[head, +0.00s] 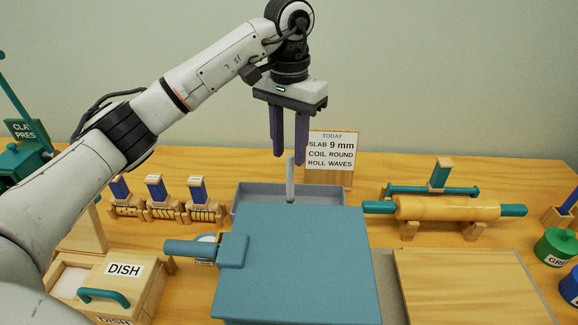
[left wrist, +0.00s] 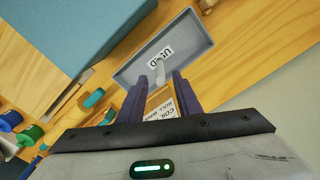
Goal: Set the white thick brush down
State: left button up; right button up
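The white thick brush (head: 290,180) stands roughly upright just under my left gripper, its top end level with the fingertips. My left gripper (head: 288,158) points down with its two purple fingers apart, and gaps show beside the brush. In the left wrist view the brush (left wrist: 160,69) lies between and beyond the fingertips (left wrist: 160,85), over a grey tray (left wrist: 196,24) with a white label partly covered by the brush. The tray (head: 247,197) is behind a large blue block in the head view. I cannot tell whether the brush touches the tray floor. My right gripper is out of view.
The large blue block (head: 300,260) with a side handle hides the tray's front. A sign (head: 333,148) stands behind the tray. Small stamps (head: 158,200) are to the left, a rolling pin (head: 445,208) on a stand to the right. A DISH box (head: 125,275) is front left.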

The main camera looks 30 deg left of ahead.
pick_arm(q)
jog(key=shift+r, duration=1.9)
